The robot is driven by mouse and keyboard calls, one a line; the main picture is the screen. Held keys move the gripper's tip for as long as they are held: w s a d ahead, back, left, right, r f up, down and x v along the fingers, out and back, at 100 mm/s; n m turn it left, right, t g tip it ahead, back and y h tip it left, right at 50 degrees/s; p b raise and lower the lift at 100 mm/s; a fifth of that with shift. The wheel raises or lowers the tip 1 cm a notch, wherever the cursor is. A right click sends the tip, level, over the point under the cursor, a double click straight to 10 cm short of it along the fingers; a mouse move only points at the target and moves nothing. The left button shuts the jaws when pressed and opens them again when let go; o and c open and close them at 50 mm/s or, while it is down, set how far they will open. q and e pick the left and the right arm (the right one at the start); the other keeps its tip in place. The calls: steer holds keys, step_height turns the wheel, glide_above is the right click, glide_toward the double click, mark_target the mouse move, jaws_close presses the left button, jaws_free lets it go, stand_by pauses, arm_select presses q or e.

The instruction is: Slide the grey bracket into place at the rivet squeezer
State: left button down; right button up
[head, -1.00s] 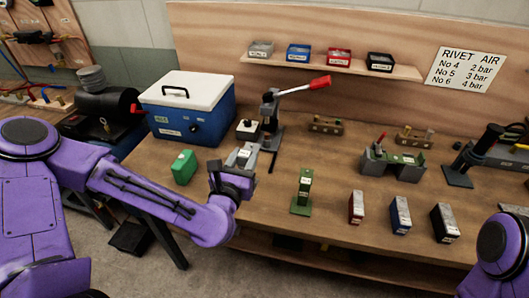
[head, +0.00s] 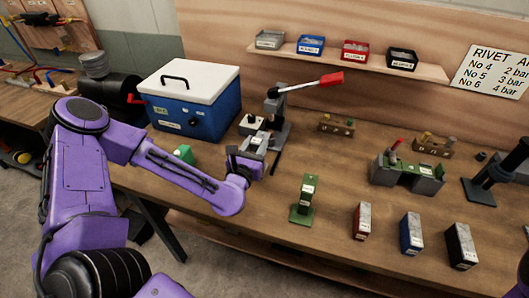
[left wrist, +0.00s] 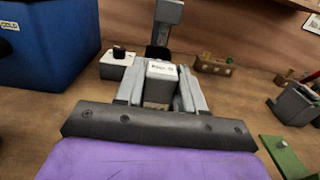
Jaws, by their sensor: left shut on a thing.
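The grey bracket (left wrist: 159,82), a small grey block with a white label, sits between the two grey fingers of my left gripper (left wrist: 160,88) in the left wrist view. My left gripper (head: 250,150) is shut on it, low over the bench in the head view. The bracket (head: 253,141) is partly hidden there by the gripper. The rivet squeezer (head: 276,110), a grey press with a red-tipped lever, stands just behind the bracket. Its upright (left wrist: 168,15) shows straight ahead in the left wrist view. I cannot tell whether bracket and squeezer touch. My right gripper is out of view.
A blue cool box (head: 193,105) with a white lid stands left of the squeezer. A small white box with a black knob (head: 251,124) sits beside it. A green block (head: 184,153) is partly behind my left arm. A green stand (head: 304,200) is to the right.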

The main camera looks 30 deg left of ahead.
arm_select(q)
steer(key=f, duration=0.1)
steer(key=w+f, duration=0.1)
steer(key=f+b, duration=0.1)
steer(key=shift+w+d+f, duration=0.15)
steer(key=shift+w+f, duration=0.1)
steer(key=shift+f, duration=0.15)
steer(key=shift+r, duration=0.15)
steer(key=shift+s+r, duration=0.1)
steer(key=shift+s, duration=0.3)
steer(key=c, duration=0.7)
jaws_free()
steer(key=shift+c, duration=0.2)
steer(key=shift+o, duration=0.3)
steer(key=shift+w+f, duration=0.2)
steer(key=shift+s+r, duration=0.1)
steer(key=shift+r, duration=0.15)
steer(key=shift+s+f, duration=0.15)
steer(key=shift+s, duration=0.2)
steer(key=p+v, duration=0.3)
steer(key=v, duration=0.8)
steer(key=shift+s+r, duration=0.2)
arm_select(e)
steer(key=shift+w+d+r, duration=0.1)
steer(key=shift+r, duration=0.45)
